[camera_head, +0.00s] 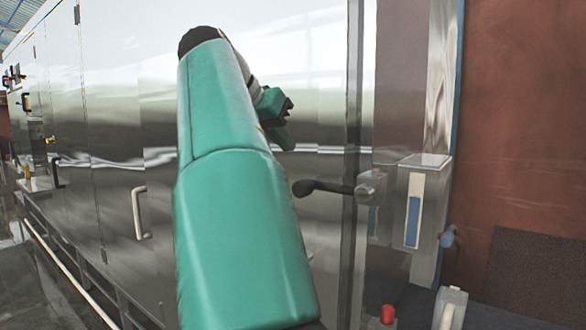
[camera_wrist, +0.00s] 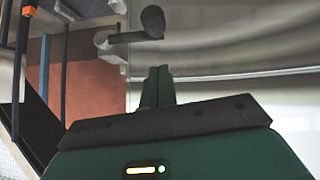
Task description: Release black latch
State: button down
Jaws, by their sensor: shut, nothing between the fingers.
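The black latch (camera_head: 330,188) is a short dark lever with a round knob, sticking out to the left from a metal pivot on the cabinet's right edge. It also shows at the top of the wrist view (camera_wrist: 135,36), where its round knob faces right. My gripper (camera_head: 282,118) is green and dark, up and to the left of the latch in the head view. In the wrist view its green fingers (camera_wrist: 159,84) are together and empty. They point toward the knob, with a visible gap in the picture. My green arm hides part of the cabinet.
A shiny steel cabinet (camera_head: 110,110) with bar handles (camera_head: 140,212) fills the left and middle. A metal box (camera_head: 422,205) with a blue strip stands right of the latch. A red knob (camera_head: 388,314) is below. A red-brown wall (camera_head: 520,120) is at right.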

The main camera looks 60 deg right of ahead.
notch_tip(320, 180, down, 6)
jog(key=s+d, duration=0.1)
jog(key=d, duration=0.1)
jog(key=shift+s+r, duration=0.1)
dwell(0.5)
